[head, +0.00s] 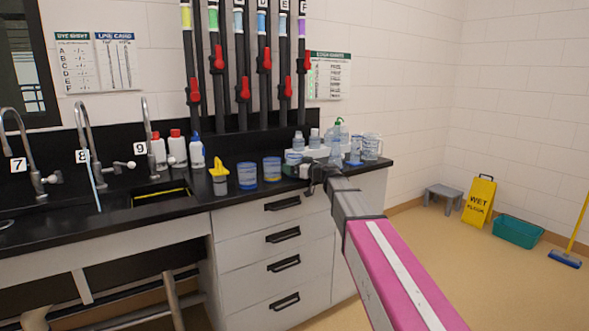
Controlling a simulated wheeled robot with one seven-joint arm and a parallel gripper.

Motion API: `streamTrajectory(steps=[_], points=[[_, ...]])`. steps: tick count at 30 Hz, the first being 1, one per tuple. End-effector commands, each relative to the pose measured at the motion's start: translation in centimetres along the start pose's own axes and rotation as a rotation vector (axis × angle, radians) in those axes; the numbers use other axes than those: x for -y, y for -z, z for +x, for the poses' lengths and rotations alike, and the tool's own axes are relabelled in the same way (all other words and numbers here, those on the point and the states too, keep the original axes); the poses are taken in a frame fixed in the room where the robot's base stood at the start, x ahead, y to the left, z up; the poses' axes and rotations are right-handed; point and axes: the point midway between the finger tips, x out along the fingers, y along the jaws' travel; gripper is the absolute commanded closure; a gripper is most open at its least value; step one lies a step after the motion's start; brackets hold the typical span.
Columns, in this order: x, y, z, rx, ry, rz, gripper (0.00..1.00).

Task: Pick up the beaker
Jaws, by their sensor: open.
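My gripper (306,170) is open above the right end of the black counter, at the end of my grey and pink arm. It is small and dark here, and nothing shows held in it. A clear, blue-labelled cup (293,158), possibly the beaker, stands right behind the gripper, partly hidden by it. A clear jug with a handle (372,147) stands at the counter's right end. Two blue-labelled tubs, one (247,176) and another (272,169), stand to the left of the gripper. I cannot tell for sure which vessel is the beaker.
Pipes with red valves (244,89) rise behind the counter. White drawers (270,238) lie below.

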Motion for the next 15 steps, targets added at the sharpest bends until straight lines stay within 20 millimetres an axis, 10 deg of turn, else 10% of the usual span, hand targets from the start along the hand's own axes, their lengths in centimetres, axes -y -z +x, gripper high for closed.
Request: streamTrajectory(steps=[6,11,15], points=[[0.04,-0.02,0.08,0.000,0.000,0.000,0.02],[0.03,-0.02,0.07,0.000,0.000,0.000,0.54],[0.03,-0.02,0.06,0.000,0.000,0.000,0.54]])
